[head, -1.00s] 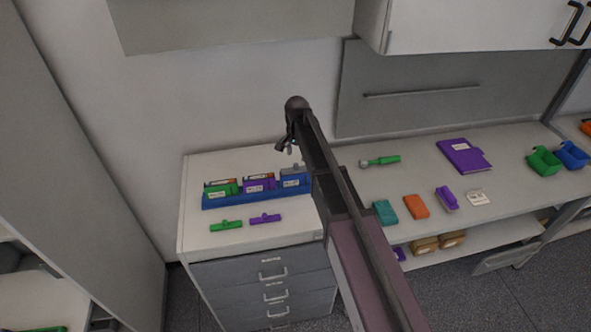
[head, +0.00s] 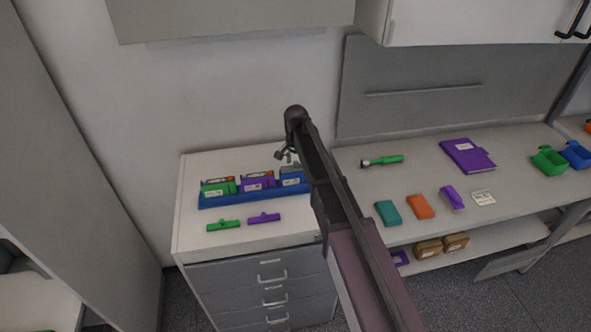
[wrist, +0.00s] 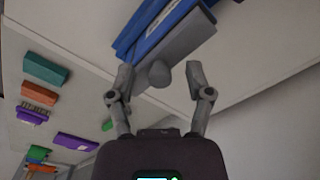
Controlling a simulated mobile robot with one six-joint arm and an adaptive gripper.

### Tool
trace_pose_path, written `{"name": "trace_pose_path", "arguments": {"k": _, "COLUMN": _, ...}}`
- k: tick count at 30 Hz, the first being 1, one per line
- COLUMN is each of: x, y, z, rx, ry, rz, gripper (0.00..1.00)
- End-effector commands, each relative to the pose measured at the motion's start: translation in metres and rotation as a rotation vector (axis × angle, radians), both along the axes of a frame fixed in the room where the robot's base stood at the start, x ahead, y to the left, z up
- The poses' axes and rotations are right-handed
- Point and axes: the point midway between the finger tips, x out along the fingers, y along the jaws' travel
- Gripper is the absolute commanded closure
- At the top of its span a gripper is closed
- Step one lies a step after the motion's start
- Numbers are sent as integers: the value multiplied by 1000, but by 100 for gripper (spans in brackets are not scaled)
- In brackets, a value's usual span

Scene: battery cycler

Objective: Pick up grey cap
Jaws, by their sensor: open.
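The grey cap (wrist: 182,42) is a long grey bar with a rounded knob (wrist: 159,74). It sits at the end of the blue holder (wrist: 150,32), over a blue block with a white label. My gripper (wrist: 159,71) is open, with one finger on each side of the knob and gaps between. In the head view my gripper (head: 286,156) is over the right end of the blue holder (head: 235,198), and it and my arm hide most of the cap.
A green cap (head: 224,226) and a purple cap (head: 264,218) lie in front of the holder on the drawer cabinet. Green (head: 218,188) and purple (head: 258,184) blocks stand in the holder. The bench at right holds a purple binder (head: 467,155) and small boxes.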

Motion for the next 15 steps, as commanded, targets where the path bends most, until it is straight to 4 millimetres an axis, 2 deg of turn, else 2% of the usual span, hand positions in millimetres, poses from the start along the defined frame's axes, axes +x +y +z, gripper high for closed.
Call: {"name": "trace_pose_path", "arguments": {"k": 15, "x": 0, "y": 0, "z": 0, "rx": 0, "ry": 0, "rz": 0, "gripper": 34}}
